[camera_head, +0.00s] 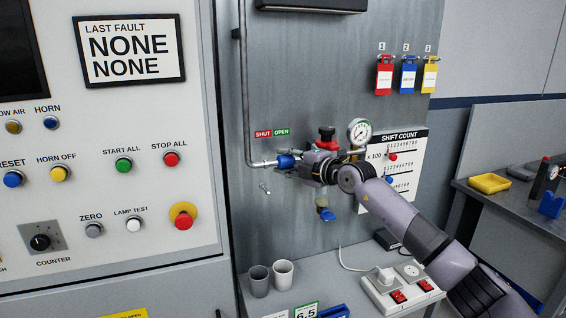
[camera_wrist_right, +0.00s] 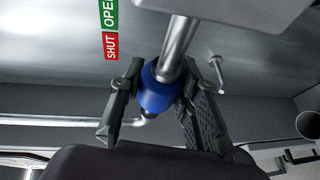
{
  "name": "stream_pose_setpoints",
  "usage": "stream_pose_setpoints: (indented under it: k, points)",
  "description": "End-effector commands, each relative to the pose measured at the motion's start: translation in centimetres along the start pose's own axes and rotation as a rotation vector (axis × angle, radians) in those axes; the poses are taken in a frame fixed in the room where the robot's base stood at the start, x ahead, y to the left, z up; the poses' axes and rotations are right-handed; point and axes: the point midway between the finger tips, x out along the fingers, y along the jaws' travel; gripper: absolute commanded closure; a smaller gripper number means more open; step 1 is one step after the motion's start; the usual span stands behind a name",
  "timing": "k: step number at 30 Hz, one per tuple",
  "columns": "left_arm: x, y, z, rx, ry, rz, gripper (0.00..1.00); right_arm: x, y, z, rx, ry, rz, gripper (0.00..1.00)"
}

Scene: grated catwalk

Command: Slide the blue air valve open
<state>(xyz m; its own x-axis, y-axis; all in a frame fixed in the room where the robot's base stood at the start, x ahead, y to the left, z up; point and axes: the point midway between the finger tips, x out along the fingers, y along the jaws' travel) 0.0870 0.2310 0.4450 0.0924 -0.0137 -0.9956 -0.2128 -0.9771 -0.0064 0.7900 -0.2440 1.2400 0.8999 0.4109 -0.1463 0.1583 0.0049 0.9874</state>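The blue air valve (camera_head: 287,161) is a blue sleeve on a thin metal pipe against the grey wall panel. In the right wrist view the blue sleeve (camera_wrist_right: 157,92) lies between the two fingers of my right gripper (camera_wrist_right: 160,88). The fingers stand apart on both sides of it, with a narrow gap at the left finger; contact at the right finger is unclear. The green and red OPEN/SHUT label (camera_head: 272,133) is above the sleeve. In the head view my right gripper (camera_head: 302,165) reaches the sleeve from the right. My left gripper is not in view.
A small metal peg (camera_head: 265,188) sticks out below the pipe. A button panel (camera_head: 110,190) fills the left. Two cups (camera_head: 271,277) and a power strip (camera_head: 402,289) stand below.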

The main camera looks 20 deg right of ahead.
Motion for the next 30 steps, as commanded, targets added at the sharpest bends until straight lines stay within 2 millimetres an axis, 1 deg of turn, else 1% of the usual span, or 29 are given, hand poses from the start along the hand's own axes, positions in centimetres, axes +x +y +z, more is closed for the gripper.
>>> stream_pose_setpoints:
  k: [1,5,9,17,20,23,26,30]
  points:
    - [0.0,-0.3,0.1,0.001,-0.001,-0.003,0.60,-0.1,0.1,0.2,0.000,-0.004,0.002,0.67]
    - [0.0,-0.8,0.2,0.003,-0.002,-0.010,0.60,-0.1,0.1,0.1,0.000,-0.002,0.002,0.59]
    - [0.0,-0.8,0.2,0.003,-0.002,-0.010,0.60,0.0,0.1,0.0,0.000,0.000,0.002,0.49]
    - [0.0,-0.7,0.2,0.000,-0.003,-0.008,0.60,0.0,0.1,-0.1,0.000,0.002,0.002,0.49]
    - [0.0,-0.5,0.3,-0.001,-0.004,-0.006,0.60,-0.3,0.1,-0.1,0.000,0.002,0.002,0.49]
    - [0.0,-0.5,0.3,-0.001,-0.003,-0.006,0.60,-1.2,0.0,-0.1,-0.001,0.002,0.002,0.49]
    - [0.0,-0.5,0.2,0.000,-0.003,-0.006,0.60,-2.8,0.0,-0.1,-0.004,0.001,0.001,0.49]
    - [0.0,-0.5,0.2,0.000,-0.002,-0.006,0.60,-5.8,-0.1,0.0,-0.002,0.000,0.000,0.49]
